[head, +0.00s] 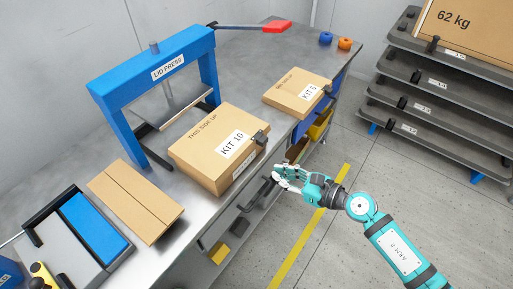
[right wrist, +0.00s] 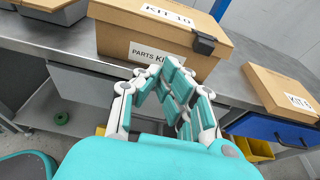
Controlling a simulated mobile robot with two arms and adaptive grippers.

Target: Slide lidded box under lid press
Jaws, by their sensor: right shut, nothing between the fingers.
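The lidded box marked KIT 10 (head: 205,165) stands on the metal bench in front of the blue lid press (head: 115,95), outside its frame. A dark clip sits on the box's front edge. In the right wrist view the same box (right wrist: 120,42) stands just beyond my fingers, with a PARTS KIT label on its side. The press's pale crossbar (head: 173,108) is raised above the bench, and its red-ended lever points right. My right gripper (head: 279,174) is shut and empty, in front of the bench edge beside the box; it fills the right wrist view (right wrist: 172,68). My left gripper is not in view.
A smaller KIT 6 box (head: 290,90) lies to the right on the bench. A flat cardboard piece (head: 125,200) lies to the left, next to a blue-topped device (head: 90,225). Shelves (head: 420,95) stand across the aisle.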

